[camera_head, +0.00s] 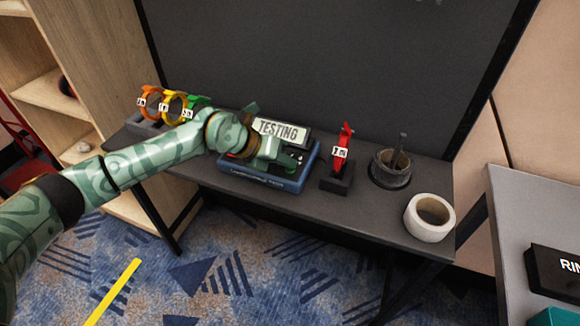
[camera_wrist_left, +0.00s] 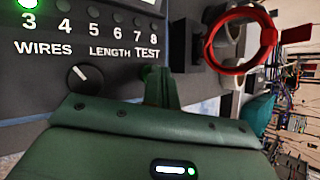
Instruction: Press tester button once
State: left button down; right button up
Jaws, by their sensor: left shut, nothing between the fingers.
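The tester (camera_head: 262,178) is a blue box on the dark shelf, with a display on top that reads TESTING. My left gripper (camera_head: 290,160) is over the tester's right part, shut and empty. In the left wrist view the tester's panel (camera_wrist_left: 110,72) shows the numbers 3 to 8, the words WIRES, LENGTH and TEST, a dark knob (camera_wrist_left: 85,78) and a lit green light (camera_wrist_left: 28,4). The shut fingers (camera_wrist_left: 160,85) are just under the word TEST and cover the spot there. The button is hidden, so I cannot tell whether they touch it. My right gripper is not in view.
A red ring tool on a black stand (camera_head: 337,178), a dark cup (camera_head: 391,168) and a white tape roll (camera_head: 429,217) stand right of the tester. Orange, yellow and green rings (camera_head: 172,106) stand on the left. A dark screen (camera_head: 330,60) rises behind.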

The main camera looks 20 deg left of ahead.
aim_at(286, 170)
pick_arm(q)
jog(key=shift+r+p, duration=0.5)
jog(key=shift+r, duration=0.15)
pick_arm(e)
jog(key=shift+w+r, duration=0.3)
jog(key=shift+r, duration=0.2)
